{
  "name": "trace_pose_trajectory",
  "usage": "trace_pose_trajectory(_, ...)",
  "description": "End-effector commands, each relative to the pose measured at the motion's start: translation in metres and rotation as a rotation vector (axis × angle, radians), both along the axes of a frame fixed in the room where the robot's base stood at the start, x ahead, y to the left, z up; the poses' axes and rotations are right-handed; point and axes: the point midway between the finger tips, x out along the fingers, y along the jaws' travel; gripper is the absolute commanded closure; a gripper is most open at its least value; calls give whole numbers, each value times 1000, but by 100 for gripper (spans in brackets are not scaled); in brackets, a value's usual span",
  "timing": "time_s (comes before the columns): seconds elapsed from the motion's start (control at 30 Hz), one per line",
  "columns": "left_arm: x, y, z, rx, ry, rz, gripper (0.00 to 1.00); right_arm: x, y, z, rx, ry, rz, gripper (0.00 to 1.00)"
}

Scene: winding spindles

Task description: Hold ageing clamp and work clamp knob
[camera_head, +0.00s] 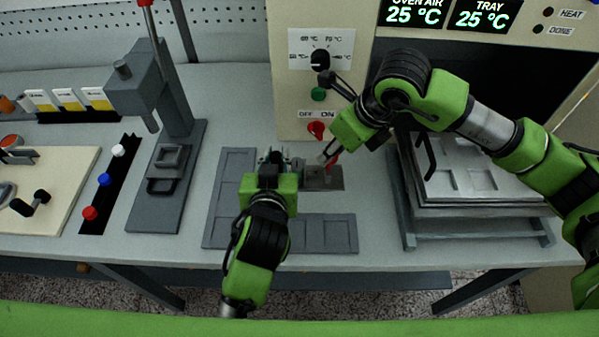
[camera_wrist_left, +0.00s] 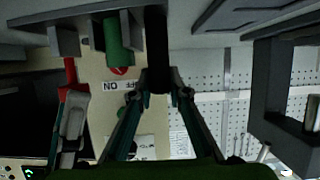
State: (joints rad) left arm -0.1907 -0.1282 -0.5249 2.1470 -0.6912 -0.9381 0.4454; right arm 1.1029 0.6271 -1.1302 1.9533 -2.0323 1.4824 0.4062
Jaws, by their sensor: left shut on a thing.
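My left gripper (camera_head: 273,160) reaches in from the front, over the grey layout board. In the left wrist view its fingertips (camera_wrist_left: 160,82) are shut on a black bar-like part (camera_wrist_left: 157,40) of the ageing clamp. A green cylinder (camera_wrist_left: 117,42) sits beside that bar. The clamp's red knob (camera_head: 332,161) stands above a small grey block to the right of my left gripper. The knob also shows in the left wrist view (camera_wrist_left: 70,72). My right gripper (camera_head: 328,153) is at the red knob. Whether its fingers close on the knob is unclear.
The oven panel (camera_head: 315,85) with dial and red switch stands close behind. A stacked tray rack (camera_head: 478,222) is on the right. A grey press (camera_head: 165,180) and a black strip with coloured knobs (camera_head: 106,185) are on the left. The table front is free.

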Motion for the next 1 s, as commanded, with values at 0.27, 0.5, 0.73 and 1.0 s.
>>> trace_pose_trajectory(0.27, 0, -2, -1, -2, 3, -3, 100, -3, 4, 0, 6, 3, -232, 100)
trace_pose_trajectory(0.5, 0, -2, -1, -2, 3, -3, 100, -3, 4, -1, 3, 3, -505, 100)
trace_pose_trajectory(0.73, 0, -1, -1, -3, 3, -2, 100, -1, 1, -1, 2, 1, -599, 100)
trace_pose_trajectory(1.0, 0, -1, -1, -2, 3, -1, 100, -1, 0, -1, 1, 2, -598, 58)
